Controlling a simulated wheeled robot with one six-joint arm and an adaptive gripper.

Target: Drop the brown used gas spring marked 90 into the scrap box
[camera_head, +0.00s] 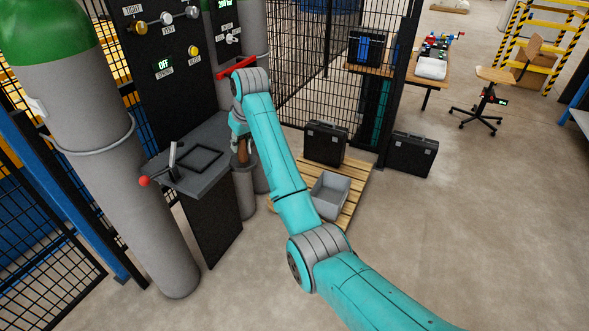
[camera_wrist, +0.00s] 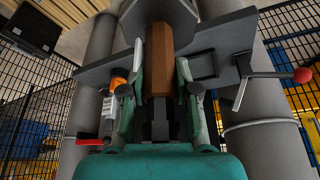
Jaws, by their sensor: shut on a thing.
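My gripper (camera_wrist: 162,88) is shut on a brown, squared bar, the gas spring (camera_wrist: 160,55), in the wrist view. Its jaws lie on both sides of the bar, and its far end points toward a dark grey shape at the top. In the head view the gripper is partly hidden by my arm, and a bit of the brown spring (camera_head: 242,159) shows below it, above a grey cylinder. I cannot read the mark 90. A grey open box (camera_head: 330,195), likely the scrap box, stands on the pallet right of my arm; no label is readable.
A dark stand (camera_head: 200,150) with a red-knobbed lever is left of the gripper. Black cases (camera_head: 325,142) stand on and beside the wooden pallet (camera_head: 355,185).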

